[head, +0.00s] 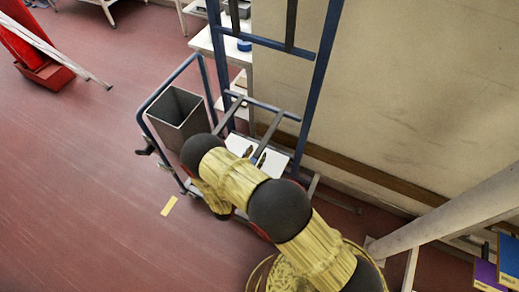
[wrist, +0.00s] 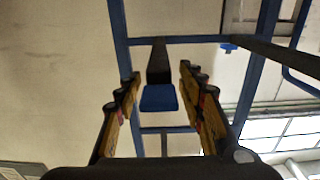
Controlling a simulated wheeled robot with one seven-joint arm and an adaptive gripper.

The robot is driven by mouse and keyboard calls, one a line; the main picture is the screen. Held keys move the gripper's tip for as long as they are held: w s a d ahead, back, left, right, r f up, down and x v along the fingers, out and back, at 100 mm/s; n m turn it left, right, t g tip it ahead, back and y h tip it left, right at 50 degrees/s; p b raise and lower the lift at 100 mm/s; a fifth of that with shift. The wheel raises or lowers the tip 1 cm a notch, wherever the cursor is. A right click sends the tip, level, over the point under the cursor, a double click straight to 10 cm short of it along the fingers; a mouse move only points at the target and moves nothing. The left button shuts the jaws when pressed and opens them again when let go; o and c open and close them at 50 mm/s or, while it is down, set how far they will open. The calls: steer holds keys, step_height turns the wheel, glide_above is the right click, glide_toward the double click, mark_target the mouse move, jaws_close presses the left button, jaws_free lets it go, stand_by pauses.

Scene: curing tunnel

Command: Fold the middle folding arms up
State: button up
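A blue upright frame (head: 318,85) stands against the wall. Two grey folding arms, left (head: 229,115) and right (head: 270,132), slope outward and down from its middle crossbar (head: 262,106). My gripper (head: 256,155) is near the lower end of the right one, its fingertips apart; my arm hides much of what lies below. In the wrist view my gripper (wrist: 161,90) is open. A dark bar (wrist: 159,62) with a blue end cap (wrist: 159,98) points toward the camera between its fingers, with gaps on both sides. Contact is not visible.
Two dark bars, left (head: 235,17) and right (head: 291,24), lie along the frame higher up. A grey bin (head: 177,121) stands in a blue-railed cart to the left. White panels show behind my gripper. Red floor (head: 75,170) is open at left; a slanted grey beam (head: 450,218) is at right.

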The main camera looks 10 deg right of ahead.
mark_target(259, 149)
steer(key=shift+x, duration=1.75)
steer(key=shift+c, duration=0.2)
jaws_close()
